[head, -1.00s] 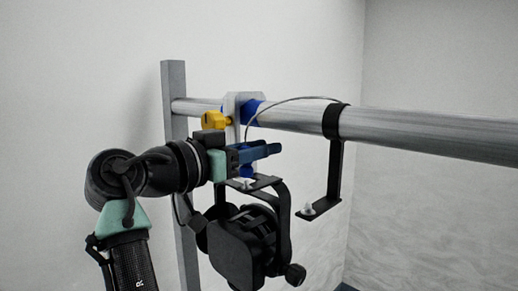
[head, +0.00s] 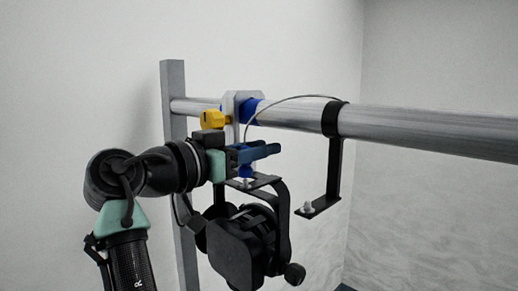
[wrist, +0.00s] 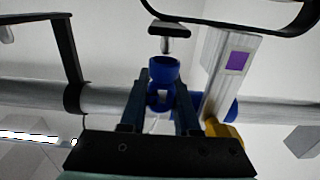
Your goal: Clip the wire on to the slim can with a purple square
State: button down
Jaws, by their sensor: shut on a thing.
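My gripper (head: 272,151) is shut on a blue clip (wrist: 164,68), from which a thin wire (head: 283,99) appears to run. The clip's lower end also shows in the head view (head: 245,171), under my fingers and just above the black yoke (head: 262,182) of the can. The black can (head: 240,248) hangs below the pipe. A purple square (wrist: 237,61) is on the pale grey clamp plate (wrist: 215,75), right of my fingers in the wrist view. The wire arcs up over the pipe towards the black bracket. Whether the clip touches the yoke is unclear.
The grey pipe (head: 430,131) crosses above, held near an upright post (head: 177,190). A black bracket (head: 334,165) hangs from it on the right. A yellow knob (head: 212,119) sits on the clamp, close above my gripper. Free room lies right of the bracket.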

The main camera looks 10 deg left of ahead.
jog(key=shift+f+b, duration=0.95)
jog(key=shift+f, duration=0.05)
dwell(0.8)
jog(key=c, duration=0.6)
grip_release()
jog(key=shift+o, duration=0.2)
jog(key=shift+s, duration=0.1)
jog(key=b+v, duration=0.6)
jog(key=v, duration=0.7)
